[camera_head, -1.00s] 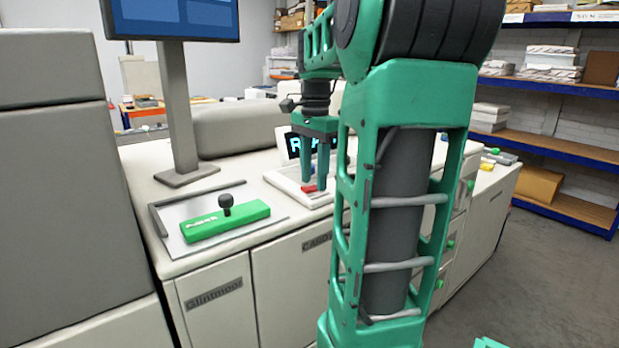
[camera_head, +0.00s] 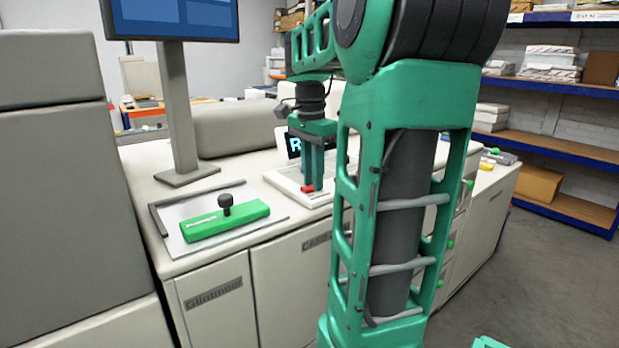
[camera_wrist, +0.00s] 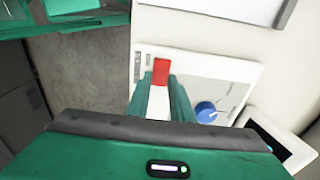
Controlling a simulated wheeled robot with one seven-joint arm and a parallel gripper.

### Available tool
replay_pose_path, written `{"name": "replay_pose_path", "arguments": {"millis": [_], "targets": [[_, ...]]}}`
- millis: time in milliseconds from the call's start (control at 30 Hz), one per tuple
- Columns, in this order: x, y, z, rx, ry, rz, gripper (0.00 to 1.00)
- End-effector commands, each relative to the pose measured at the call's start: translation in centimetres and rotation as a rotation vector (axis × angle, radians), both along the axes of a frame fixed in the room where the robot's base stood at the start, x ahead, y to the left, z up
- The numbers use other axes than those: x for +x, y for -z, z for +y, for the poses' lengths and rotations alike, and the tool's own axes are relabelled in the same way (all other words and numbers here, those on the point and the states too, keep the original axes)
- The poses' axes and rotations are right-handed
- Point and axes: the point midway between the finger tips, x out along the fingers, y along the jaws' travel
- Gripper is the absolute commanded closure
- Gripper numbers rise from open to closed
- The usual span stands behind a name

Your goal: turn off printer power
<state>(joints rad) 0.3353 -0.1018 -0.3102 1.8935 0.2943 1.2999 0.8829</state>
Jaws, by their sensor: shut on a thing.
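A small red switch (camera_head: 307,189) stands on a pale control panel (camera_head: 286,184) on top of the long cream machine. It also shows as a red block in the wrist view (camera_wrist: 161,72). My gripper (camera_head: 313,187) points straight down over the panel. In the wrist view its green fingers (camera_wrist: 160,82) are close together at the red switch and shut on it. The fingers hide part of the switch, and I cannot tell which way it is set. A blue knob (camera_wrist: 206,111) sits on the same panel beside the fingers.
A green tool with a black knob (camera_head: 226,220) lies on a grey plate left of the panel. A monitor on a post (camera_head: 178,110) stands behind it. A small lit display (camera_head: 293,146) is behind my gripper. Shelves (camera_head: 560,150) stand at the right; floor there is clear.

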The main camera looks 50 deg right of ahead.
Motion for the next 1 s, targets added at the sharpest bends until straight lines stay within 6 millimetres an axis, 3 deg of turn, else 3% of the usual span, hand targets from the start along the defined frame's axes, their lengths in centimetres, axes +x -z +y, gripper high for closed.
{"name": "replay_pose_path", "arguments": {"millis": [500,900,933,1000], "targets": [[0.47,-0.19,0.75,-0.183,-0.013,0.041,1.0],[0.41,-0.3,0.74,-0.198,-0.013,0.044,1.0],[0.41,-0.3,0.73,-0.198,-0.012,0.043,0.75],[0.37,-0.29,0.74,-0.197,-0.012,0.044,0.61]]}}
